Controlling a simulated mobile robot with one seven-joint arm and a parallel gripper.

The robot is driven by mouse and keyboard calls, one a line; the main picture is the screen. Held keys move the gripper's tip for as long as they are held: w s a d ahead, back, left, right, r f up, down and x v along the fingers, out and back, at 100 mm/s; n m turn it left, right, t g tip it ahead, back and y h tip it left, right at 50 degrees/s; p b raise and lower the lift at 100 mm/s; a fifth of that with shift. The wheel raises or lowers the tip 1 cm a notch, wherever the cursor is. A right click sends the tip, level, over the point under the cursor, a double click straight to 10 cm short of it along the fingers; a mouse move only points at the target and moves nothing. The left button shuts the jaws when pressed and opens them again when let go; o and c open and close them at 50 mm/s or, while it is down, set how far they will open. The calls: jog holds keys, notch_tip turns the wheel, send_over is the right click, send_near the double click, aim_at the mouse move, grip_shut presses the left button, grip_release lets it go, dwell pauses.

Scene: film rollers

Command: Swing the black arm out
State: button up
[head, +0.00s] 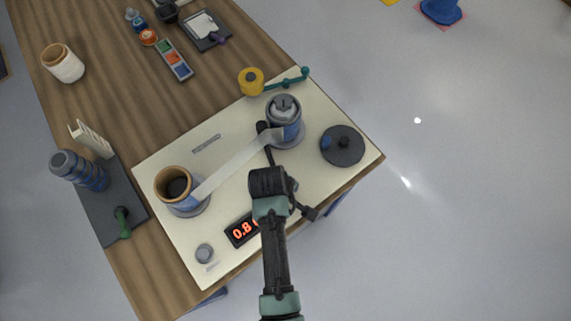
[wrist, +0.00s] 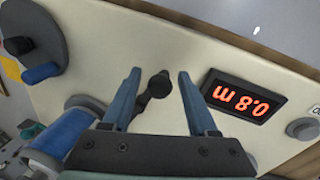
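The black arm (head: 309,213) lies on the cream board (head: 222,265). One rounded end (head: 262,127) shows near the right roller (head: 285,125), and the other end lies near the board's front edge. Its middle is partly hidden under my gripper (head: 286,193). In the wrist view, the black arm's knobbed end (wrist: 157,84) appears between the two spread fingers of my gripper (wrist: 159,75), with gaps on both sides. The gripper is open and holds nothing. I cannot tell how far the fingertips are above the arm.
A pale film strip (head: 232,168) runs between the left roller (head: 178,190) and the right roller. A red-digit display (wrist: 243,97) sits beside the gripper. A dark disc (head: 342,147) lies right.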

grip_shut()
dwell(1.2)
